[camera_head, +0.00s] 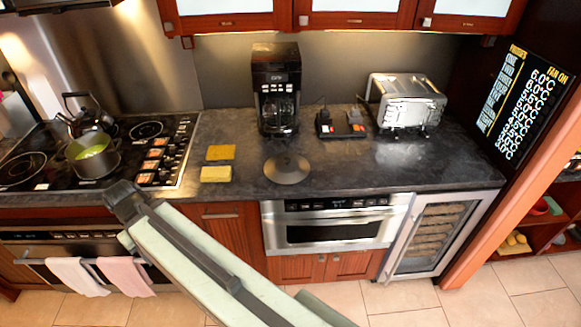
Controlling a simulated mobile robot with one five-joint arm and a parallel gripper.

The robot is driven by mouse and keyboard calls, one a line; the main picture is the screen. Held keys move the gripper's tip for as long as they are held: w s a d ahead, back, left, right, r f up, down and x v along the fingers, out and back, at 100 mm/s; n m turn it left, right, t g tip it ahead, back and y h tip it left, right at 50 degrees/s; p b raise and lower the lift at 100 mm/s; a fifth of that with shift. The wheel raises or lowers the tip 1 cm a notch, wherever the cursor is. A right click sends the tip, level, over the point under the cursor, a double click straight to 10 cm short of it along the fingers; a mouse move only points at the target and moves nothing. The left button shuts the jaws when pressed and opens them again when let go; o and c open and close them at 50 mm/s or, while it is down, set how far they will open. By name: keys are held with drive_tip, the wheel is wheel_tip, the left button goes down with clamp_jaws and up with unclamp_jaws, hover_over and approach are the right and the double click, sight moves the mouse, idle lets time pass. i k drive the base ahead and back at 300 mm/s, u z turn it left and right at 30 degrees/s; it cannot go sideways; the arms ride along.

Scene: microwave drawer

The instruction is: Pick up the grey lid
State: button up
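The grey lid (287,168) is a round, dark grey disc with a small raised knob. It lies flat on the dark countertop (345,178), in front of the coffee maker and right of the yellow sponges. My pale green arm crosses the lower middle of the view, from the bottom right up to a dark joint at the left, in front of the counter. The arm does not cover the lid. No gripper fingers show, so my gripper is not in view, and nothing is seen touching the lid.
A black coffee maker (276,88) stands behind the lid. Two yellow sponges (216,174) lie to its left. A toaster (405,101) stands at the back right. A pot (92,158) and kettle (90,115) are on the stove. The counter right of the lid is clear.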

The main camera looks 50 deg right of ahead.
sight(282, 168)
drive_tip(key=z, duration=0.05)
drive_tip(key=i, duration=0.95)
drive_tip(key=u, duration=0.1)
